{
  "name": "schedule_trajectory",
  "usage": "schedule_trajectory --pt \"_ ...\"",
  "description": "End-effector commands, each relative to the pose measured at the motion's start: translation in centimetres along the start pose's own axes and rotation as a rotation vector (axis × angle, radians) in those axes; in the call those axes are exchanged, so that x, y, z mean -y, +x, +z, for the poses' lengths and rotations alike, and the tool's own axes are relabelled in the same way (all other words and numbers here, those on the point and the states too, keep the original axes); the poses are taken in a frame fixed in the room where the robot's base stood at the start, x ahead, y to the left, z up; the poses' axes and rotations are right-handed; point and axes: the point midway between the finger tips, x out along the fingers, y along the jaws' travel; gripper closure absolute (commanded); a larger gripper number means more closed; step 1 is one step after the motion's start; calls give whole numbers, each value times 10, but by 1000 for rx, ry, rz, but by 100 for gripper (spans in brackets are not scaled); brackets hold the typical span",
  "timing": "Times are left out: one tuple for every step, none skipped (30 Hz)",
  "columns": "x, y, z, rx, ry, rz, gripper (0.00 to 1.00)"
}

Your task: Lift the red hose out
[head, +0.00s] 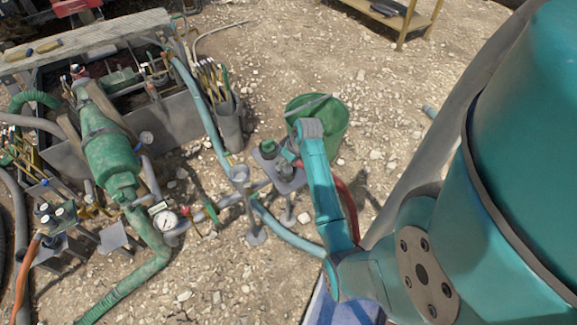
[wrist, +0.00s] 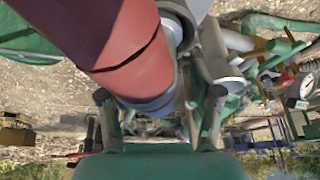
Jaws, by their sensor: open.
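The red hose (wrist: 125,50) fills the upper middle of the wrist view, very close, and slants down to a dark collar and pale grey fitting (wrist: 172,32). My gripper (wrist: 160,97) is open, with one finger on each side of the hose's lower end. I cannot tell whether the fingers touch it. In the head view the red hose (head: 348,203) shows as a curve behind my arm, running toward a small grey stand (head: 285,178) with green fittings. My arm hides much of the hose there, and my fingers are hard to make out.
A green bucket (head: 320,112) stands just behind the stand. A pressure gauge (head: 167,219), a green pump (head: 110,155) and several pipes crowd the left. A blue-grey hose (head: 285,237) crosses the ground in front.

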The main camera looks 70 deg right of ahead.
Motion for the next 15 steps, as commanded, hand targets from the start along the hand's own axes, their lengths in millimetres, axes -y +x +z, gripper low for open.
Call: schedule_trajectory --pt "0 5 0 2 0 -1 36" --pt "0 7 0 1 0 -1 36" --pt "0 8 0 0 0 0 36" --pt "0 9 0 0 0 0 36" --pt "0 10 0 0 0 0 36" --pt "0 10 0 0 0 0 36" --pt "0 10 0 0 0 0 36" --pt "0 10 0 0 0 0 36" --pt "0 10 0 -1 0 0 36" --pt "0 10 0 0 0 0 36" --pt "0 10 0 0 0 0 39" --pt "0 10 0 0 0 0 49" --pt "0 10 0 0 0 0 56" --pt "0 10 0 0 0 0 64" --pt "0 10 0 0 0 0 74"
